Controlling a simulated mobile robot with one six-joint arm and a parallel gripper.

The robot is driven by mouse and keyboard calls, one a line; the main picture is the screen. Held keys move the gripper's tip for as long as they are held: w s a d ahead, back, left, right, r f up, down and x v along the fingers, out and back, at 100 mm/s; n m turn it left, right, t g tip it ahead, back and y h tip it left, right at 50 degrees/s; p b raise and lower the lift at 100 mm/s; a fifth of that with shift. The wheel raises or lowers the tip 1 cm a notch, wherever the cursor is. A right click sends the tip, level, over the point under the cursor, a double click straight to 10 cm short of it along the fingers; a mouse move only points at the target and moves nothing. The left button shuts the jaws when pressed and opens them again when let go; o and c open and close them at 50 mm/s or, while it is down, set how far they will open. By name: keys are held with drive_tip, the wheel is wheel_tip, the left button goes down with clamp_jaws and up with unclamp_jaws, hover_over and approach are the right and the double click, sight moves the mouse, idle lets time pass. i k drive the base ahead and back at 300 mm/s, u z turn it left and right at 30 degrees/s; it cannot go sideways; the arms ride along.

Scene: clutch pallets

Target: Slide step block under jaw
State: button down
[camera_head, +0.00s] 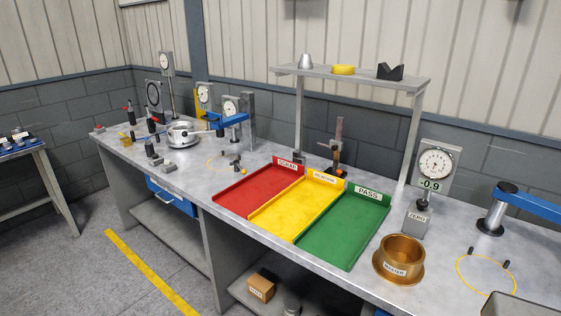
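Small dark grey blocks (158,161) lie on the left part of the workbench, in front of a round silver fixture (183,134). One of them may be the step block; they are too small to tell. A blue arm-like fixture (228,121) reaches over the bench beside the round fixture. Small red-and-black clamps (128,110) stand further left. I cannot tell which part is the jaw. My gripper is not in view.
Red (258,189), yellow (297,207) and green (343,228) trays fill the bench middle. A brass master ring (400,259), a dial gauge (436,165) and a blue arm on a post (497,211) stand right. A shelf (350,78) rises behind. Floor at lower left is clear.

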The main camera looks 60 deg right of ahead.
sight(297, 157)
drive_tip(key=u, duration=1.05)
drive_tip(key=i, duration=1.5)
drive_tip(key=z, duration=4.15)
drive_tip(key=i, duration=0.1)
drive_tip(key=u, duration=1.9)
